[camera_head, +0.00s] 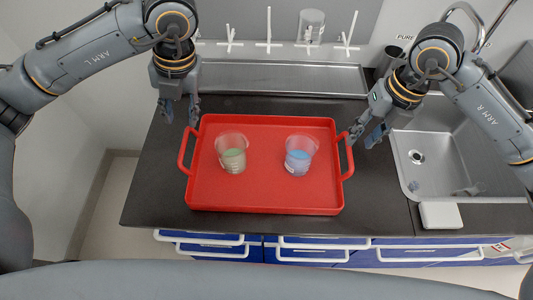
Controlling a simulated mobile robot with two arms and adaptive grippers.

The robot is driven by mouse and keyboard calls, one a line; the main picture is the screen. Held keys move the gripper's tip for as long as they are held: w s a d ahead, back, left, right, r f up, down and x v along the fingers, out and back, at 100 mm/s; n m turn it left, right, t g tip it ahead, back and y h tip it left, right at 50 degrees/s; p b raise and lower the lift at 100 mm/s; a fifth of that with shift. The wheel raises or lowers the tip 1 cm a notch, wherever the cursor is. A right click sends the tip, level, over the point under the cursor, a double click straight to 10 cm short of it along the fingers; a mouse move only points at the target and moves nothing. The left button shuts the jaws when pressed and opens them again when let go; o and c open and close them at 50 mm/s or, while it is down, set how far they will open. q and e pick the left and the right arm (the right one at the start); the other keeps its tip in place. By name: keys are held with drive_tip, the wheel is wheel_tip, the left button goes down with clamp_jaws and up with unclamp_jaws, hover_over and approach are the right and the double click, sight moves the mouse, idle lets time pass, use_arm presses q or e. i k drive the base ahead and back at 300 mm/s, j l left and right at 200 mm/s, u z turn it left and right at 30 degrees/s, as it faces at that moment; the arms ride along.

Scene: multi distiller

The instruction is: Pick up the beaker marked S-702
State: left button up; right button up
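Two clear beakers stand upright and apart on a red tray (265,198). The left beaker (232,155) holds a grey-green liquid. The right beaker (299,157) holds a blue liquid. Their markings are too small to read, so I cannot tell which is S-702. My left gripper (180,116) points down with its fingers apart and empty, close to the tray's left handle. My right gripper (364,134) has its fingers apart and empty, close to the tray's right handle; I cannot tell whether it touches it.
The tray lies on a black counter (150,190) with free room to its left. A sink (435,160) is at the right, with a white block (440,215) at its front edge. A drying rack holding a clear vessel (311,24) is at the back.

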sight(231, 145)
drive_tip(key=k+l, duration=0.3)
drive_tip(key=k, duration=0.15)
drive_tip(key=k+l, duration=0.3)
drive_tip(key=k, duration=0.15)
drive_tip(key=k+l, duration=0.35)
drive_tip(key=k, duration=0.1)
